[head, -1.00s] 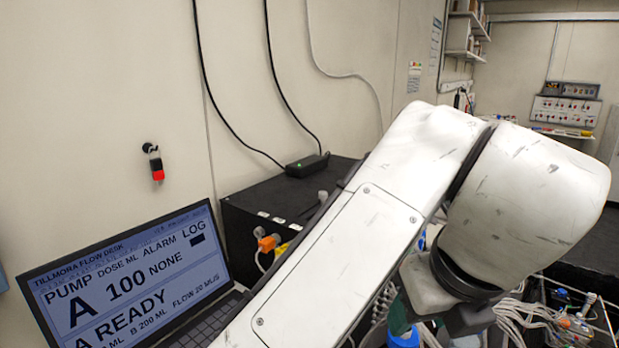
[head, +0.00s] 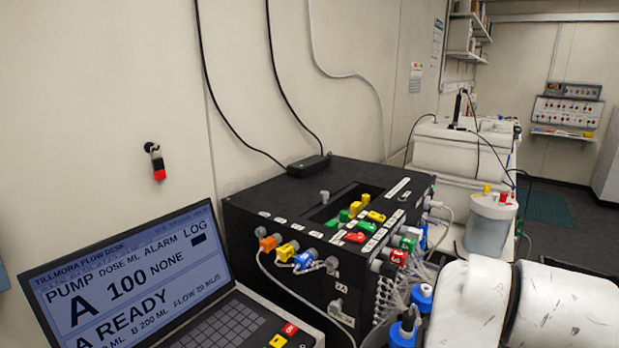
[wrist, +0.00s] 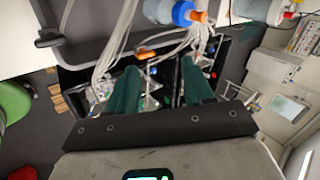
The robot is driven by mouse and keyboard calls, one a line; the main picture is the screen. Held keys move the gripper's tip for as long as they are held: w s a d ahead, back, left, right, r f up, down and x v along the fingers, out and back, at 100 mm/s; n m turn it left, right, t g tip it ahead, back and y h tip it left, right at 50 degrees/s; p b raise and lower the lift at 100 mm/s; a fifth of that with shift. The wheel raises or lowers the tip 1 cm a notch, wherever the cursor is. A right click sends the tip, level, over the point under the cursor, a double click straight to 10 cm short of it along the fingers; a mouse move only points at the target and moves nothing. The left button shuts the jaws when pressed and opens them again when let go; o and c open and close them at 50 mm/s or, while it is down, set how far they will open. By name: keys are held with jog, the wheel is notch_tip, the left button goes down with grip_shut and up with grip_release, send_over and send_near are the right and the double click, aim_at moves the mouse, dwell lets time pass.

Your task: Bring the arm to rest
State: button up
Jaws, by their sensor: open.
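My arm (head: 470,305) shows as white, scuffed links at the lower right of the head view. Its end is outside that view. In the wrist view my gripper (wrist: 158,95) shows two green fingers set apart, with a gap between them. Nothing is held between the fingers. Behind them, cables and dark equipment show at some distance; I cannot tell how far.
A laptop (head: 130,275) stands at the left. A black box (head: 290,205) with coloured connectors and a cable bundle stands in the middle. Blue-capped bottles (head: 406,325) stand close beside my arm. A clear container (head: 489,225) stands behind it.

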jog(key=s+d+f+n+g, duration=0.1)
jog(key=s+d+f+n, duration=0.2)
jog(key=s+f+n, duration=0.35)
jog(key=s+d+f+n+g, duration=0.1)
jog(key=s+d+f+n, duration=0.2)
jog(key=f+n, duration=0.6)
jog(key=s+a+f+n+g+y, duration=0.1)
jog(key=s+a+f+n+y, duration=0.1)
jog(key=s+f, duration=0.5)
jog(key=s+a+f+n+g+y, duration=0.1)
jog(key=s+a+f+n, duration=0.3)
jog(key=s+f, duration=0.4)
jog(key=shift+s+f+n+g+y, duration=0.35)
jog(key=shift+s+g, duration=0.25)
jog(key=shift+s, duration=0.5)
